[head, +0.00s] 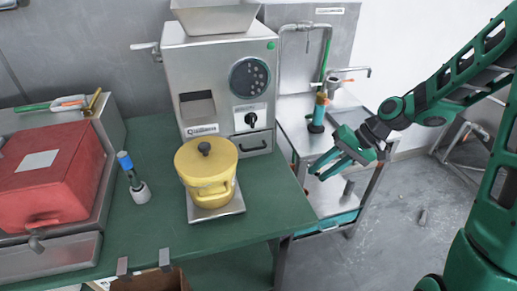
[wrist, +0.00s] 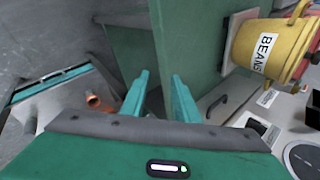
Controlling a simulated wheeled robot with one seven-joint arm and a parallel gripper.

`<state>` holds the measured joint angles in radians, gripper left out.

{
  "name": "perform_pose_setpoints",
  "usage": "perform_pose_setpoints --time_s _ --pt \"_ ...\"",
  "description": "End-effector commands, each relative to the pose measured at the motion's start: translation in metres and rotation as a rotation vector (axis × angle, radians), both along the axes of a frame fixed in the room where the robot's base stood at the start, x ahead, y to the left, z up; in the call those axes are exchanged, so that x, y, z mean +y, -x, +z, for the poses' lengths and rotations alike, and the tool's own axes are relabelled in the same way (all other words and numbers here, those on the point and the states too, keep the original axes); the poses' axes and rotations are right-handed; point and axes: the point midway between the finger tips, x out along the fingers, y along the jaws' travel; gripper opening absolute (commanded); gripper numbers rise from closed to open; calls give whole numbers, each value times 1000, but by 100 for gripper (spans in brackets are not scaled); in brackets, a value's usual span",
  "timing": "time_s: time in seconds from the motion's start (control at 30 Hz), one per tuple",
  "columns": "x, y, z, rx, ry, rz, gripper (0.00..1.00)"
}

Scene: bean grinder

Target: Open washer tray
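My gripper (head: 324,163) is open and empty, in the air in front of the steel washing stand (head: 294,125), right of the bench. In the wrist view its two green fingers (wrist: 160,80) are apart with nothing between them. No part is labelled as the washer tray. A teal tray (head: 325,226) sits low in the stand, below my gripper. A shut drawer with a black handle (head: 253,145) is in the grinder's lower front; a dark handle (wrist: 216,102) shows right of my fingers in the wrist view. My gripper touches neither.
The steel grinder (head: 222,60) stands on the green bench (head: 150,225). A yellow lidded pot (head: 207,175), marked BEANS in the wrist view (wrist: 265,45), stands before it. A red box (head: 50,175) is left. A brass-and-green tool (head: 318,110) stands on the washing stand. Floor at right is mostly clear.

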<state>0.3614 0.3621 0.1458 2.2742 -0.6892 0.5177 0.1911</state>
Motion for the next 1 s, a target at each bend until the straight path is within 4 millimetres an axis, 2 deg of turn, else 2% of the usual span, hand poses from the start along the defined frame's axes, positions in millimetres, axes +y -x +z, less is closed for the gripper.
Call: perform_pose_setpoints --time_s 0.07,0.2,0.4,0.53,0.7,0.87,1.0 --pt "19 -11 -9 13 -99 -1 28" --pt "49 -29 -12 23 -267 -10 28" --pt "78 -50 -8 41 -492 -45 28" --pt "88 -65 -1 55 -642 -81 28" --pt "91 -79 7 69 -791 -125 28" --pt "92 -84 12 73 -851 -140 28" --pt "102 -85 12 74 -858 -141 28"
